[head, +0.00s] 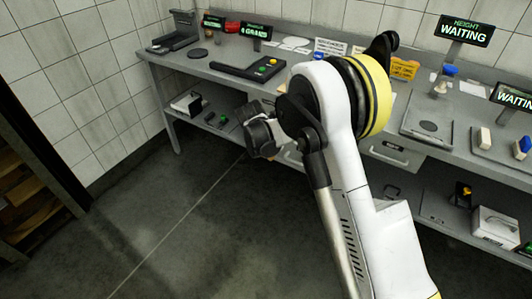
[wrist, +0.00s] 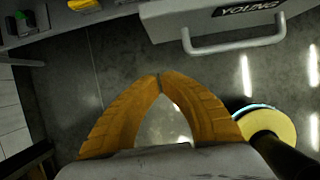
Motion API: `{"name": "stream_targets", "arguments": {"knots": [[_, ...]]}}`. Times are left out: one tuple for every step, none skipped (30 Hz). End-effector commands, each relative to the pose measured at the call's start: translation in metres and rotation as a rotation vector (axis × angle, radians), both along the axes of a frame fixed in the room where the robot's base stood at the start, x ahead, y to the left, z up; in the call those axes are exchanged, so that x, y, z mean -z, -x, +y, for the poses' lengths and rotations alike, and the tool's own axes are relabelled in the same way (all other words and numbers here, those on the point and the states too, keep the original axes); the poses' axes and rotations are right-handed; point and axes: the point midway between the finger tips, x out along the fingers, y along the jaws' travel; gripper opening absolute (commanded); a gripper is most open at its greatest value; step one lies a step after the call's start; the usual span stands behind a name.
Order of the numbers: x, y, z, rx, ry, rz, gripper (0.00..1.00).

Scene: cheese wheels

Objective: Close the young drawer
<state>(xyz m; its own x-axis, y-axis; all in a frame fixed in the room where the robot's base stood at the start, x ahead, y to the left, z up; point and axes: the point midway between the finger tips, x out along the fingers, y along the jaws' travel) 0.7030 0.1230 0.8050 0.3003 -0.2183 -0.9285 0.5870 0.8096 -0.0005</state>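The young drawer (wrist: 205,22) is at the top right of the wrist view. It has a grey front, a dark label reading "YOUNG" and a light bar handle (wrist: 235,42). Its front juts out over the floor; how far it is open cannot be told. My gripper (wrist: 159,76) has orange fingers with their tips together and nothing between them. It is apart from the handle, below and left of it in the wrist view. In the head view my arm covers much of the bench front, and a handle (head: 292,157) shows partly beside it; its label is unreadable.
A grey workbench (head: 225,78) runs along the tiled wall, with a lower shelf. Another drawer (head: 398,153) with a handle is right of my arm. Signs, a black tray (head: 248,67) and small blocks stand on top. The floor (head: 190,215) in front is clear.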

Motion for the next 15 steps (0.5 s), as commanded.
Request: {"name": "stream_targets", "arguments": {"knots": [[0.014, -0.004, -0.003, 0.002, -0.001, 0.000, 0.00], [0.020, -0.005, -0.004, 0.002, -0.001, 0.000, 0.00], [0.027, -0.008, -0.006, 0.002, -0.001, 0.000, 0.00], [0.026, -0.012, -0.009, 0.003, 0.000, 0.000, 0.00], [0.025, -0.016, -0.012, 0.002, 0.000, 0.000, 0.00], [0.024, -0.021, -0.016, 0.003, -0.001, 0.001, 0.00], [0.024, -0.024, -0.019, 0.003, -0.001, 0.001, 0.00], [0.024, -0.027, -0.021, 0.003, -0.001, 0.001, 0.00], [0.023, -0.031, -0.023, 0.002, 0.000, 0.001, 0.00], [0.023, -0.033, -0.024, 0.002, 0.000, 0.001, 0.00], [0.023, -0.035, -0.025, 0.001, -0.001, 0.001, 0.00], [0.022, -0.036, -0.027, 0.001, 0.000, 0.000, 0.00], [0.022, -0.037, -0.027, 0.001, 0.000, 0.000, 0.00], [0.022, -0.038, -0.028, 0.001, 0.000, 0.000, 0.00], [0.021, -0.039, -0.028, 0.001, 0.000, 0.000, 0.00]]}}
